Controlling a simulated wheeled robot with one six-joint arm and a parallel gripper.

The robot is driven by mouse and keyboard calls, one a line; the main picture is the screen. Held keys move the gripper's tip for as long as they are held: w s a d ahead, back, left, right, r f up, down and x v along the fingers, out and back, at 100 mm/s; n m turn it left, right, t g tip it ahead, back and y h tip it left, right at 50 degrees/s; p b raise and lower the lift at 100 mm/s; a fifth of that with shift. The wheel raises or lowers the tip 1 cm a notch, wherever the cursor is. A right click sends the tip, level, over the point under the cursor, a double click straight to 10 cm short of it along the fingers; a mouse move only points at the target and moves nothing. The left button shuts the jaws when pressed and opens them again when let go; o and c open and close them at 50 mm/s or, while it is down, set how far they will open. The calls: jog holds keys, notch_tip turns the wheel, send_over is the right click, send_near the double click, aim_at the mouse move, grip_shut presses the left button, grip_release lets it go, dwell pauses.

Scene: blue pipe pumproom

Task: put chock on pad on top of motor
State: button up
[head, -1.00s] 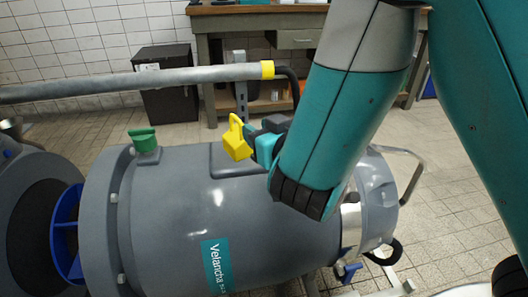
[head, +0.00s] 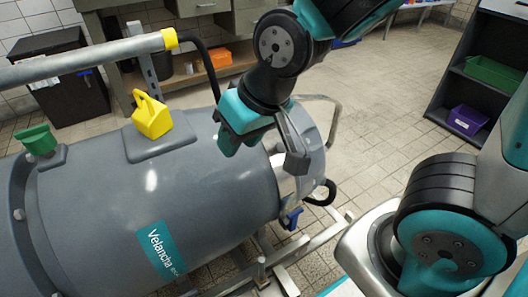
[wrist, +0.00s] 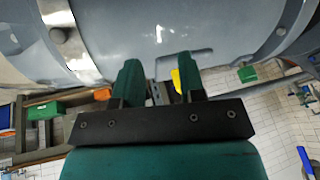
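The yellow chock (head: 152,120), a wedge with a loop handle, stands upright on the grey raised pad (head: 162,148) on top of the grey motor (head: 110,190). It appears to rest on the pad's far part. My gripper (head: 228,140) is to the right of the chock and apart from it, over the motor's right end. In the wrist view my gripper (wrist: 158,72) has its two green-tipped fingers apart with nothing held between them. A sliver of the yellow chock (wrist: 176,80) shows beyond the right finger, which hides most of it.
A green piece (head: 37,140) stands on the motor's left end. A grey rail (head: 90,55) with a yellow end runs behind the chock. A curved metal handle (head: 330,115) is at the motor's right end. A dark shelf (head: 480,80) stands at right; the floor before it is clear.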

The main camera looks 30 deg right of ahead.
jog(key=s+r+n+g+y, duration=0.1)
jog(key=s+r+n+g, duration=0.3)
jog(key=s, duration=0.5)
jog(key=shift+s+a+n, duration=0.15)
jog(key=shift+a+n, duration=0.25)
